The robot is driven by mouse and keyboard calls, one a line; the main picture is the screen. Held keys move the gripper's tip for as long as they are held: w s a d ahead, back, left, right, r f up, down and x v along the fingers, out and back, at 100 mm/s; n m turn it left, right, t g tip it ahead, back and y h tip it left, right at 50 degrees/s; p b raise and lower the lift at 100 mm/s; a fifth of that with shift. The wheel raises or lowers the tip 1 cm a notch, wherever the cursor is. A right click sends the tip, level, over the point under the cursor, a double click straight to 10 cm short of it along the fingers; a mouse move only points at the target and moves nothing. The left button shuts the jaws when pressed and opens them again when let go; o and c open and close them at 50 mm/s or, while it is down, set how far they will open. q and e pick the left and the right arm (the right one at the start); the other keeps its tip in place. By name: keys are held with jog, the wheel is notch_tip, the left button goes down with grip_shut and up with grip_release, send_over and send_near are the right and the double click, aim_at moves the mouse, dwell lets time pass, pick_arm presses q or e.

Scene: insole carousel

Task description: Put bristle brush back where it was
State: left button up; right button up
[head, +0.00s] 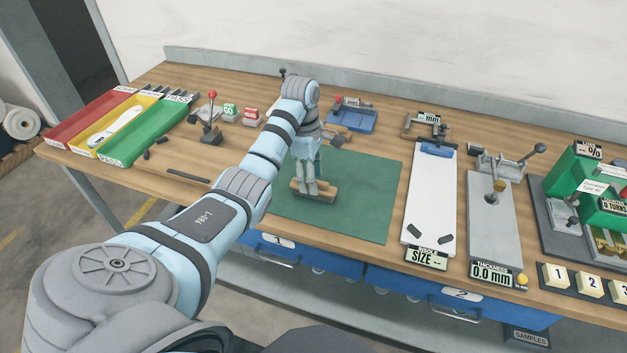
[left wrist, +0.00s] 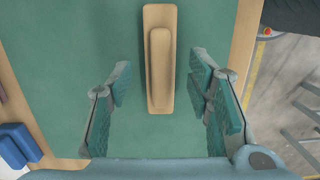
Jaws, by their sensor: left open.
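The bristle brush (head: 326,195) is a light wooden block with a narrower raised handle on top. It lies on the green mat (head: 365,195), near the mat's front left part. In the left wrist view the brush (left wrist: 158,70) stands lengthwise between the fingers. My left gripper (head: 308,188) is open over the brush, and in the left wrist view its teal finger pads (left wrist: 162,92) are apart on either side of it, with gaps. The bristles are hidden underneath. My right gripper is not in view.
Left of the mat are a dark rod (head: 188,174) and red, yellow and green trays (head: 150,130). A blue-based fixture (head: 350,121) stands behind the mat. A white sizing board (head: 430,190) and a grey thickness gauge (head: 490,220) stand to the right. Much of the mat is bare.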

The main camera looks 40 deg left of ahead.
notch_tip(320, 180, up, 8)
jog(key=p, duration=0.8)
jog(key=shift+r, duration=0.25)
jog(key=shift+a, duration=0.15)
